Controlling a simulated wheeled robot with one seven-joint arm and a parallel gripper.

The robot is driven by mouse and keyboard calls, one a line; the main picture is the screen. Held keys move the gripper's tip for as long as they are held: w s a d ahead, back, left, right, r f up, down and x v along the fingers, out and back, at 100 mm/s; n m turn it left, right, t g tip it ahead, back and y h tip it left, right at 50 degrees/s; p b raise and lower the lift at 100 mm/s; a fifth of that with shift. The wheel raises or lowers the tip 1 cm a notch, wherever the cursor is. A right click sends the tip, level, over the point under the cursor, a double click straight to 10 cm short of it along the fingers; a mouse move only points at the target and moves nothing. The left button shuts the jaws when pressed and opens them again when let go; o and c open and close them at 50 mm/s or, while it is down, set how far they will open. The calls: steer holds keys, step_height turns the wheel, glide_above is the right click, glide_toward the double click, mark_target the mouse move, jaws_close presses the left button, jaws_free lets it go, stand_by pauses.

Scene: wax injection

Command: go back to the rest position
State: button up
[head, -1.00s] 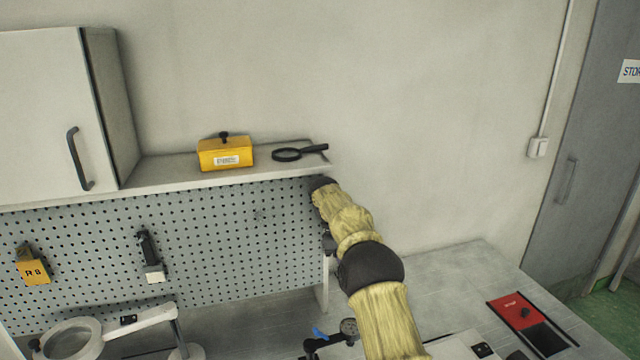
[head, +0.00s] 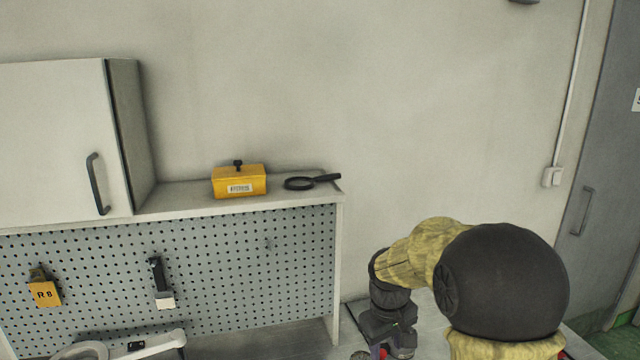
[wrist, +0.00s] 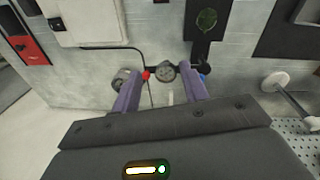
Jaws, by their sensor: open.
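My gripper (wrist: 163,92) shows in the wrist view with its two purple fingers apart and nothing held between them. It points down over the grey worktop. Beyond the fingertips lies a dark fitting with a round gauge (wrist: 166,71), a red knob and a blue lever. I cannot tell how far below the fingers it is. In the head view my arm is bent on the right, and the fingertips are hidden or below the picture.
A shelf above the pegboard (head: 250,255) holds a yellow box (head: 239,181) and a black magnifier (head: 312,182). A white cabinet (head: 60,145) hangs at left. A red-topped box (wrist: 28,48) and white unit (wrist: 90,20) stand on the worktop. The wall above my arm is clear.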

steer(key=s+f+m+t, duration=0.1)
steer(key=s+m, duration=0.1)
steer(key=s, duration=0.6)
steer(key=s+d+f+m, duration=0.1)
steer(key=s+m, duration=0.2)
steer(key=s, duration=0.5)
steer(key=shift+d+f+t+y, duration=0.2)
steer(key=shift+f+t+y, duration=0.1)
steer(key=shift+t+y, duration=0.1)
